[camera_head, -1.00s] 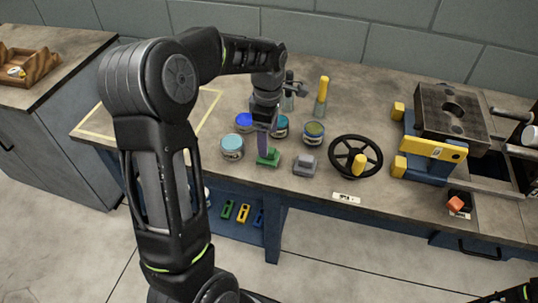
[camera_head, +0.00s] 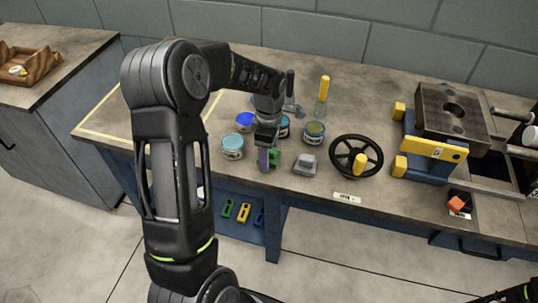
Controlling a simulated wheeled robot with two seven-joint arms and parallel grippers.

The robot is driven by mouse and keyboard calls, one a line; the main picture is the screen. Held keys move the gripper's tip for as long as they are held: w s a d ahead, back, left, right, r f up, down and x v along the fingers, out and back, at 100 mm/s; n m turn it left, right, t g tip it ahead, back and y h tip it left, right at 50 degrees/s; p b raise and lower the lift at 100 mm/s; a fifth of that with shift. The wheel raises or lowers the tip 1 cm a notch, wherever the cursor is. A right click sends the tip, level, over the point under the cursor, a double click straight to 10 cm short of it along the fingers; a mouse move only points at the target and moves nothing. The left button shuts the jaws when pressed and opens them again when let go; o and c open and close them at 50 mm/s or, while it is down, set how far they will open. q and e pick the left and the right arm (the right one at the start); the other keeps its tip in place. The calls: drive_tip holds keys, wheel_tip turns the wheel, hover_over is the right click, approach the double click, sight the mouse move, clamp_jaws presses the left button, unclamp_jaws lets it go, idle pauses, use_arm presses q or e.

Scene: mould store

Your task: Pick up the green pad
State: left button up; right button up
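The green pad (camera_head: 275,158) is on the workbench near its front edge, left of a similar grey pad (camera_head: 305,165). My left arm reaches over from the left, and my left gripper (camera_head: 267,158) points down at the green pad. A purple-grey finger stands in front of the pad's left part and hides it. Whether the fingers are closed on the pad, and whether the pad touches the bench, I cannot tell. Only a dark piece of my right arm shows in the bottom right corner; its gripper is out of view.
A yellow-topped bottle (camera_head: 322,95) is farther back. A black handwheel (camera_head: 356,157) lies right of the grey pad, then a blue-and-yellow clamp (camera_head: 430,158).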

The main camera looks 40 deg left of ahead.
use_arm(q)
drive_tip(key=shift+c, duration=0.6)
drive_tip(key=c, duration=1.3)
